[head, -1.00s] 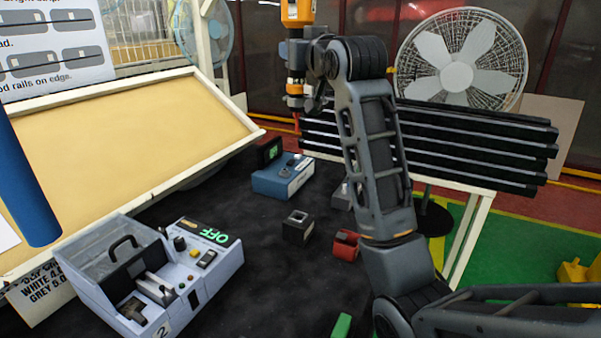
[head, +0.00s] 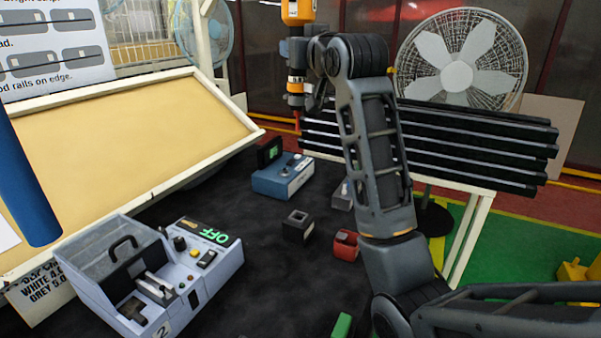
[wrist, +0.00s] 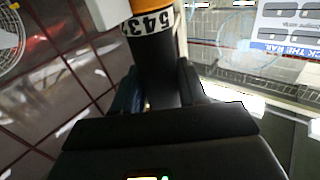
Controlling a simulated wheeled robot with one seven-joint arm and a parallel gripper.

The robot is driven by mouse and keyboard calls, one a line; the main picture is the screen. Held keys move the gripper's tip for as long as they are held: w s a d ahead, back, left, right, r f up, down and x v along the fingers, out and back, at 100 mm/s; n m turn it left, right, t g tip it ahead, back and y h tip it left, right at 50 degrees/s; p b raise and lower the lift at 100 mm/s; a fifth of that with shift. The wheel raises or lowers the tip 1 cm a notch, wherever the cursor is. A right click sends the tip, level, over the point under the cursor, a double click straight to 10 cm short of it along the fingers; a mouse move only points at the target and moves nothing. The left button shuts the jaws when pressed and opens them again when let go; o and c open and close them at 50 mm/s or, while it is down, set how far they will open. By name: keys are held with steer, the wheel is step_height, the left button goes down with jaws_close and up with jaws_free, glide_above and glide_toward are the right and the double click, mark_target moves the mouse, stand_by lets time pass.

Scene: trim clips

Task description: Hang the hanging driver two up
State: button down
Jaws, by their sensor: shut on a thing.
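The hanging driver (head: 298,12) is upright at the top of the head view, with an orange upper part, a dark body, an orange band lower down and a thin red tip. Its top is cut off by the picture edge. My gripper (head: 298,56) is shut on the dark body, below the orange upper part. In the wrist view, the driver (wrist: 152,25) stands between the fingers of my gripper (wrist: 160,92), with a white numbered label under its orange part. Its lower end is hidden there. What the driver hangs from is not visible.
A grey machine (head: 205,262) with an OFF display and a blue box (head: 283,178) stand on the black bench. A dark block (head: 298,226) and a red block (head: 346,246) lie near my arm. Dark rails (head: 460,145) and a fan (head: 458,58) are behind it. A tilted tan board (head: 110,150) is at left.

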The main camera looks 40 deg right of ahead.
stand_by(0.3)
jaws_free()
stand_by(0.6)
steer(key=shift+s, duration=0.1)
stand_by(0.4)
steer(key=r+v, duration=0.2)
steer(key=v, duration=0.7)
steer(key=shift+s+a, duration=0.2)
steer(key=shift+s, duration=0.15)
stand_by(1.1)
stand_by(0.3)
